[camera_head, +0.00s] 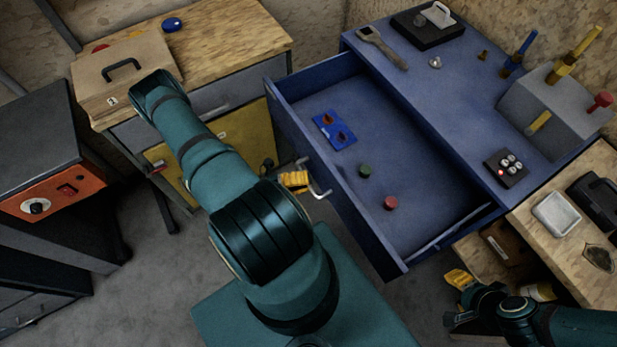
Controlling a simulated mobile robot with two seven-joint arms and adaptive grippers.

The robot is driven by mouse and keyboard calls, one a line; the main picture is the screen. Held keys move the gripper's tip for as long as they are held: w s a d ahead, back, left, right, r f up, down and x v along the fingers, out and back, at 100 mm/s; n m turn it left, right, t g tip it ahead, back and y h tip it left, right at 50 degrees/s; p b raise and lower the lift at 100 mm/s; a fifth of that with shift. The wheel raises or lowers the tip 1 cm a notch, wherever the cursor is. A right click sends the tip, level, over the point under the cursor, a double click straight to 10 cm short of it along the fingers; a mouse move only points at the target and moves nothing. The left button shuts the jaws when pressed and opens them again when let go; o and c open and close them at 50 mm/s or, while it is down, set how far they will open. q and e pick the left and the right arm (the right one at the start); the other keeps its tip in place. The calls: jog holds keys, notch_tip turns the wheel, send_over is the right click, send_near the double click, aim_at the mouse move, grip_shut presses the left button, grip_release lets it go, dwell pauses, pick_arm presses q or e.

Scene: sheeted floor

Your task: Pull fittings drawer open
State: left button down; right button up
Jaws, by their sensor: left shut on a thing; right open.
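The blue drawer (420,205) stands pulled well out of the blue cabinet (440,75), its inside in plain view. In it lie a blue tray (334,131) with small orange-brown pieces, a green knob-like fitting (365,171) and a red one (390,202). A pale bar handle (319,191) sticks out from the drawer's front. My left gripper (296,180), with yellow fingers, is shut on the handle; my arm hides part of it. My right gripper (460,279) is open and empty at lower right, beyond the drawer's near corner.
On the cabinet top are a wrench (382,46), a black block (428,24), a tool holder (555,108) and a small black box (506,167). A wooden bench (535,215) stands right, a folder-topped desk (225,45) left. Grey floor (150,255) is clear at left.

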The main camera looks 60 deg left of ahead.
pick_arm(q)
jog(key=shift+r, duration=0.1)
jog(key=c, duration=1)
grip_release()
jog(key=v, duration=1.2)
